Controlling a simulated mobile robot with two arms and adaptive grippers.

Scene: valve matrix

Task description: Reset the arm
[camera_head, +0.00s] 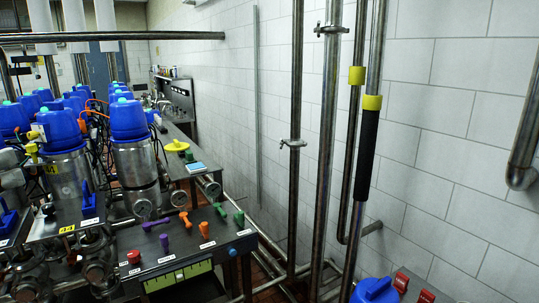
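Neither of my grippers nor my arms show in the head view. The valve matrix stands at the left. It has several blue-topped steel valve units, with one nearest the middle (128,120) and another to its left (61,130).
Vertical steel pipes (327,150) stand right of the matrix, before a white tiled wall (450,130). A blue cap (374,290) and red switches (401,282) sit at the bottom right. A yellow handwheel (177,146) is farther back. A horizontal pipe (150,36) crosses the top left.

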